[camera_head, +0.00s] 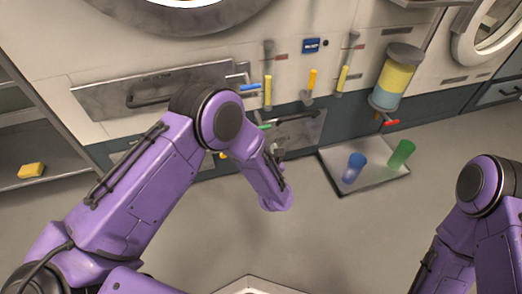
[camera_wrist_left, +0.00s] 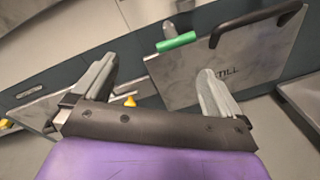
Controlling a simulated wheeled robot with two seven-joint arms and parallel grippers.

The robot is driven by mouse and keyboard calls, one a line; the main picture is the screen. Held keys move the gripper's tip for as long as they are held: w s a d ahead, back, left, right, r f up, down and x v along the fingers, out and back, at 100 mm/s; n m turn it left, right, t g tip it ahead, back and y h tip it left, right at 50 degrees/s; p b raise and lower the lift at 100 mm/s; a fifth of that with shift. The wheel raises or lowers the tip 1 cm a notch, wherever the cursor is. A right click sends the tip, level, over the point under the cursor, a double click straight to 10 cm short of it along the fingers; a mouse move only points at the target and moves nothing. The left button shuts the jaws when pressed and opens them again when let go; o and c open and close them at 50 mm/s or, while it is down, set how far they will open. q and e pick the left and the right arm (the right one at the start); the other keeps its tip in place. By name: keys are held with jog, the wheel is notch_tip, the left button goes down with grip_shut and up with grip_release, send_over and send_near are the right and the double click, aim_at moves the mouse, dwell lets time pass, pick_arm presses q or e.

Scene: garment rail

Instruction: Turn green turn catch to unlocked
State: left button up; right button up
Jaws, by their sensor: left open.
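The green turn catch (camera_wrist_left: 176,41) sits on a grey stem at the upper left edge of a grey metal flap (camera_wrist_left: 232,62) with a black handle. Its green bar lies nearly level in the left wrist view. In the head view the green catch (camera_head: 265,126) is small and partly covered by my left arm. My left gripper (camera_wrist_left: 158,64) is open and empty. The catch appears between and beyond its fingers, apart from them. In the head view my left gripper (camera_head: 275,152) is mostly hidden by the arm. My right gripper is out of view.
A blue-handled catch (camera_head: 250,87) sits by a larger flap (camera_head: 150,92). Yellow-handled levers (camera_head: 268,90) line the machine front. A tray (camera_head: 366,182) with a blue cup (camera_head: 354,167) and a green cup (camera_head: 401,153) is at right. A yellow sponge (camera_head: 31,170) lies left.

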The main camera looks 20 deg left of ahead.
aim_at(263, 129)
pick_arm(q)
jog(key=w+a+n+b, duration=0.1)
jog(key=w+n+b, duration=0.1)
jog(key=w, duration=0.1)
jog(key=w+a+f+n+y+b, duration=0.1)
jog(key=w+n+b, duration=0.1)
jog(key=w, duration=0.1)
jog(key=w+n+b, duration=0.2)
jog(key=w, duration=0.2)
jog(key=shift+a+f+n+y+b, duration=0.15)
jog(key=shift+a+n+y+b, duration=0.15)
jog(key=shift+a+n+y, duration=0.1)
jog(key=shift+w+a, duration=0.35)
jog(key=shift+w, duration=0.2)
jog(key=c, duration=1.4)
jog(key=shift+r, duration=0.2)
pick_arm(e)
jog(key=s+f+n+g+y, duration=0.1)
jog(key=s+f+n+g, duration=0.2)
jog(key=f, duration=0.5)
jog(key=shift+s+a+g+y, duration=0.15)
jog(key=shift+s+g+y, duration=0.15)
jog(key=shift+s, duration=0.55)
